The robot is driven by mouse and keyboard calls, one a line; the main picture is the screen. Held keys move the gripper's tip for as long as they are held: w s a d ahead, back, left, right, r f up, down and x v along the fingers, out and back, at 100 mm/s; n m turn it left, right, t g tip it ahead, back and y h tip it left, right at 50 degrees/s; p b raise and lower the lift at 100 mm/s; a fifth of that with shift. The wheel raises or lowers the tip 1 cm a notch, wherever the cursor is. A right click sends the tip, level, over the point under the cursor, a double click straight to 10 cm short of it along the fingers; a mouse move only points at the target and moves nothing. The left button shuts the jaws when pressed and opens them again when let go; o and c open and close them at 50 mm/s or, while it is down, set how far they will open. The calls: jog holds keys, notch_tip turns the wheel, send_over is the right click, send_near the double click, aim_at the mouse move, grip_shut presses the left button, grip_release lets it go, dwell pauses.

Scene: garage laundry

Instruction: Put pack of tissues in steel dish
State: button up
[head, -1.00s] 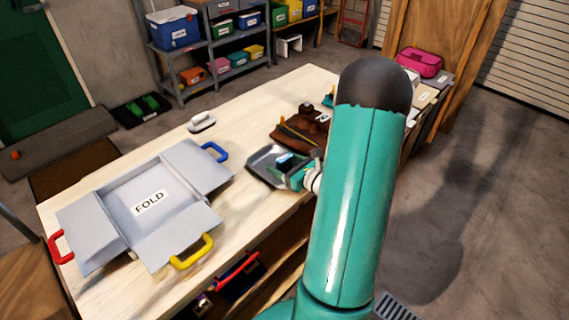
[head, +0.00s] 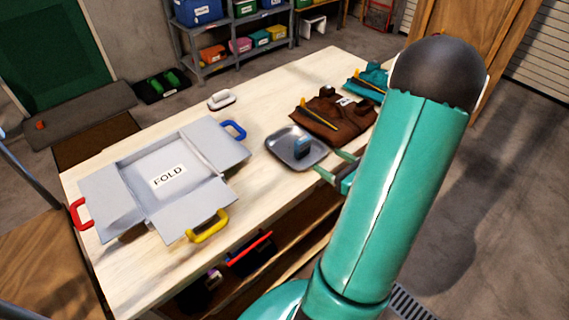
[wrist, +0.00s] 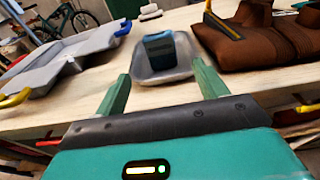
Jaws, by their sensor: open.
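The pack of tissues, a small dark blue block with a lighter top in the head view (head: 303,146), stands in the steel dish (head: 284,153), a shallow grey square tray on the table. In the wrist view the pack (wrist: 159,50) rests inside the dish (wrist: 180,74), straight ahead of the fingers. My gripper (head: 336,164) is open and empty at the near right side of the dish, with its green fingers (wrist: 160,85) apart and clear of the pack. My arm hides part of the table to the right.
A grey folding board (head: 130,178) with red, blue and yellow handles lies on the left of the wooden table (head: 268,195). Brown folded clothing (head: 325,128) lies behind the dish, with a teal garment (head: 372,78) beyond.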

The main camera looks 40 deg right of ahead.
jog(key=w+a+r+n+g+y, duration=0.1)
jog(key=a+r+n+g+y, duration=0.2)
jog(key=a+n, duration=0.4)
jog(key=w+a+r+n+g+y, duration=0.2)
jog(key=a+r+n+g+y, duration=0.15)
jog(key=a, duration=0.55)
jog(key=w+a+r+n+g+y, duration=0.1)
jog(key=a+r+n+g+y, duration=0.15)
jog(key=a+n, duration=0.5)
jog(key=s+a+r+n+h, duration=0.3)
jog(key=a+r+n+h, duration=0.1)
jog(key=n, duration=0.4)
jog(key=s+a+r+n+g+h, duration=0.1)
jog(key=s+a+r+n+h, duration=0.2)
jog(key=n, duration=0.6)
notch_tip(320, 180, up, 3)
jog(key=a+h, duration=0.2)
jog(key=shift+s+n+g+h, duration=0.15)
jog(key=shift+n+g+h, duration=0.15)
